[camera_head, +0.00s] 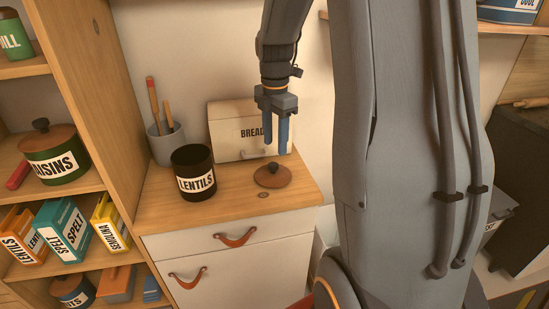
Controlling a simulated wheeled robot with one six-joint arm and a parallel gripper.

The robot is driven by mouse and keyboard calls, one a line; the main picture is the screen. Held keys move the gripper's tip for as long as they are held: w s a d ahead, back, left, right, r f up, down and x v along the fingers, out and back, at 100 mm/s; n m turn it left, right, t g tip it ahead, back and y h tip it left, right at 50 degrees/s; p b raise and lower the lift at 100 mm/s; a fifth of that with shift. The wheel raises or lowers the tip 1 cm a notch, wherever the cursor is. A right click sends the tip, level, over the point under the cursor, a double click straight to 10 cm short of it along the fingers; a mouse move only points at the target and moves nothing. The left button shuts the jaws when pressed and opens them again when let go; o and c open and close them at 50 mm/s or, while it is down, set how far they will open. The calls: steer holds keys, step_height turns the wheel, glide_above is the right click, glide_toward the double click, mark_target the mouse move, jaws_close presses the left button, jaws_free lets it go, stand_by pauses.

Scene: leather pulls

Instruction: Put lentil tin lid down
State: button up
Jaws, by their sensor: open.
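The lentil tin (196,184) is black with a white LENTILS label and stands upright on the wooden counter (232,207). Its top looks dark and uncovered. The lid (281,178), brown with a dark knob, lies on the counter to the right of the tin, apart from it and in front of the bread box. My gripper (275,150) is above the lid, pointing down with its blue fingers apart. It holds nothing that I can see. Whether a fingertip touches the lid's knob I cannot tell.
A white bread box (231,139) stands behind the lid, partly hidden by my gripper. A grey pot with wooden utensils (165,144) is behind the tin. Shelves at left hold a raisins tin (53,159) and several boxes. Drawers with leather pulls (235,238) are below the counter.

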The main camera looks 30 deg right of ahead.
steer(key=s+a+f+m, duration=0.2)
steer(key=s+a+m, duration=0.5)
steer(key=m, duration=0.2)
steer(key=s+a+f+m+t, duration=0.1)
steer(key=s+a+f+m, duration=0.2)
steer(key=s+a+m, duration=0.5)
steer(key=shift+s+m, duration=0.2)
steer(key=shift+m, duration=1)
steer(key=shift+a, duration=0.1)
